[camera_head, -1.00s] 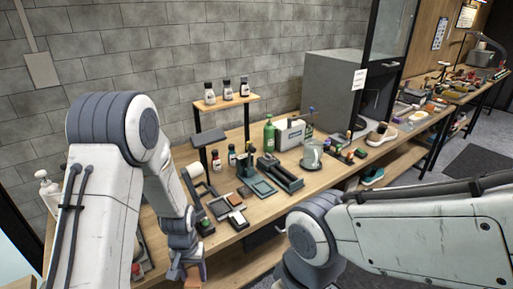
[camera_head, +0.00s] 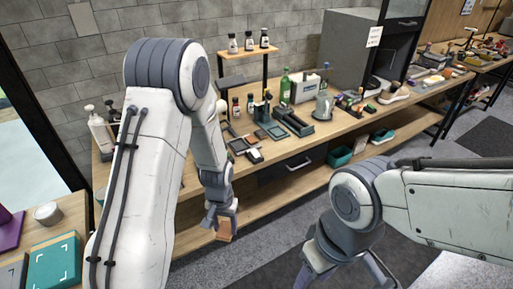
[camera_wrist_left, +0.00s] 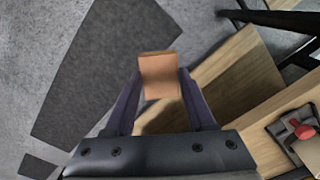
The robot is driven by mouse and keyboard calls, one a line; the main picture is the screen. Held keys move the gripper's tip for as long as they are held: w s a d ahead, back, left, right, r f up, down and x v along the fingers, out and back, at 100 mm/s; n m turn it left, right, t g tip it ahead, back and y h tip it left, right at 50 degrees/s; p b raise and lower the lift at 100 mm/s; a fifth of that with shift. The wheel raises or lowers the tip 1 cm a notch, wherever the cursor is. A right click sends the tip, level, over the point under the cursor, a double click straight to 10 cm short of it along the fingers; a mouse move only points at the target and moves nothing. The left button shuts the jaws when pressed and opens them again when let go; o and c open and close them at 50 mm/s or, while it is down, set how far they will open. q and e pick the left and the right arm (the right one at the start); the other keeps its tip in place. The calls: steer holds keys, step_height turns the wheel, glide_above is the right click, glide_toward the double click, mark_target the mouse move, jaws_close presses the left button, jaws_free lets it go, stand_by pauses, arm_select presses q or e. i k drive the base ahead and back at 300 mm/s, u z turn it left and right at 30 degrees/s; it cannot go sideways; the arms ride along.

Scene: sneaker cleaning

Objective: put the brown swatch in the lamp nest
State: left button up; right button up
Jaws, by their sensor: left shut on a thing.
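My left gripper (camera_head: 222,222) hangs in front of the workbench, over the lower shelf's front edge in the head view. It is shut on the brown swatch (camera_head: 224,231), a small tan-brown block. In the left wrist view the swatch (camera_wrist_left: 160,77) sits between the two fingertips, with floor and shelf far below it. My right gripper (camera_head: 345,277) is at the bottom of the head view, partly cut off by the frame edge; its jaws are not clear. I cannot make out the lamp nest for certain.
The workbench (camera_head: 345,128) holds bottles, a green bottle (camera_head: 284,84), a glass jug (camera_head: 323,106), trays and shoes. A side table at the lower left carries a teal box (camera_head: 54,262) and a purple item (camera_head: 10,228). The floor in front of the bench is clear.

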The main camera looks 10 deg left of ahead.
mark_target(239, 145)
steer(key=z, duration=1.45)
steer(key=i, duration=1.4)
steer(key=u, duration=2.2)
